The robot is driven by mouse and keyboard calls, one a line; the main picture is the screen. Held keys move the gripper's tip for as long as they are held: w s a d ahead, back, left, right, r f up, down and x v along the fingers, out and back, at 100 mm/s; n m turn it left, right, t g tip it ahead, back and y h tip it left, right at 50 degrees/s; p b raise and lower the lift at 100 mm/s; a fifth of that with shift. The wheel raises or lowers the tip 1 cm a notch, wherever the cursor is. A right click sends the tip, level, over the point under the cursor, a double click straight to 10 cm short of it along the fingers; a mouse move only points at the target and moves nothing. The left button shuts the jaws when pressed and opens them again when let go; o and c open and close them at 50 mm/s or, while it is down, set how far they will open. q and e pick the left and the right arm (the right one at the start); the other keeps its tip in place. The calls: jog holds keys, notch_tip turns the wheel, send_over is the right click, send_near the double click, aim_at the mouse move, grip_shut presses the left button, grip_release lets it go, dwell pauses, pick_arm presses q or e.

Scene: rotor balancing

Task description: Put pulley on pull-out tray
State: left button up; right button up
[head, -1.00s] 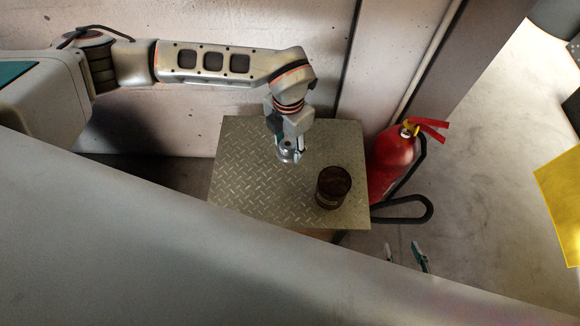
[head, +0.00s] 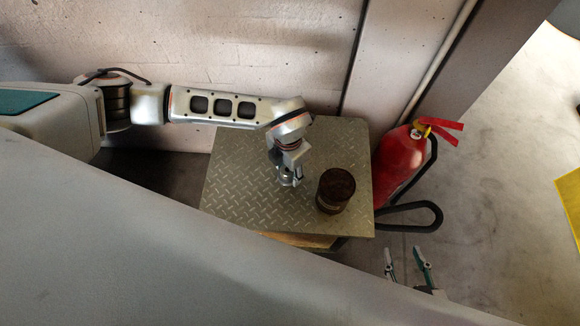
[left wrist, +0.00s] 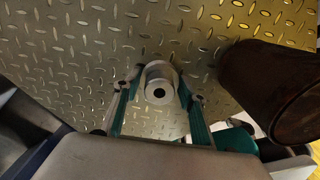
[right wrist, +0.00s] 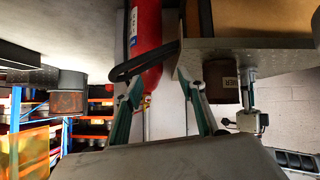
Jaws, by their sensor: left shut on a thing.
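The pulley (left wrist: 158,88) is a small silver-grey cylinder with a dark centre hole. In the left wrist view my left gripper (left wrist: 160,100) is shut on it, one finger on each side. In the head view my left gripper (head: 288,181) is over the diamond-plate top (head: 238,190), left of a dark brown can. The pulley is mostly hidden there, and I cannot tell whether it touches the plate. I cannot make out a separate pull-out tray. My right gripper (head: 405,267) is open and empty in front of the plate; its spread fingers also show in the right wrist view (right wrist: 160,90).
The brown can (head: 335,190) stands on the plate close to my left gripper. A red fire extinguisher (head: 400,160) with a black hose stands right of the plate. A wall is behind. Shelving (right wrist: 90,125) shows in the right wrist view. A yellow panel (head: 572,200) is far right.

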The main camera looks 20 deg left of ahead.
pick_arm(q)
jog(key=shift+r, duration=0.15)
jog(key=shift+c, duration=0.2)
pick_arm(e)
jog(key=shift+w+r, duration=0.5)
jog(key=shift+w, duration=0.1)
